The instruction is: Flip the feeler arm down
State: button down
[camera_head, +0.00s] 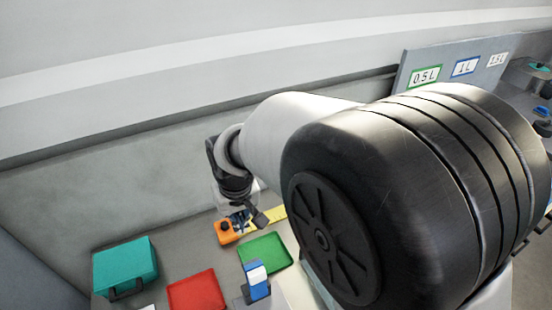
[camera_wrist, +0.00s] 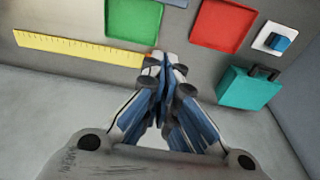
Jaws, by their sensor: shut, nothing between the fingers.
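My gripper (camera_wrist: 165,58) is shut and empty, its blue-padded fingers together in the wrist view. In the head view my gripper (camera_head: 240,222) is low over the counter, beside a small orange block with a dark knob (camera_head: 226,235). I cannot make out the feeler arm for certain in either view.
A green tray (camera_head: 265,251), a red tray (camera_head: 196,292) and a teal case (camera_head: 125,267) lie on the counter. A yellow ruler (camera_wrist: 75,47) lies left of the fingertips. A blue block on a white plate (camera_wrist: 277,42) is at the right. A wall stands behind.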

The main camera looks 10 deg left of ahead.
jog(key=shift+a+f, duration=0.15)
jog(key=shift+a, duration=0.05)
jog(key=shift+s, duration=0.1)
notch_tip(320, 180, down, 9)
jog(key=s+d+b, duration=0.1)
jog(key=shift+s+d+b, duration=0.25)
jog(key=shift+s+b, duration=0.05)
dwell(0.4)
jog(key=shift+w+f, duration=0.1)
dwell(0.3)
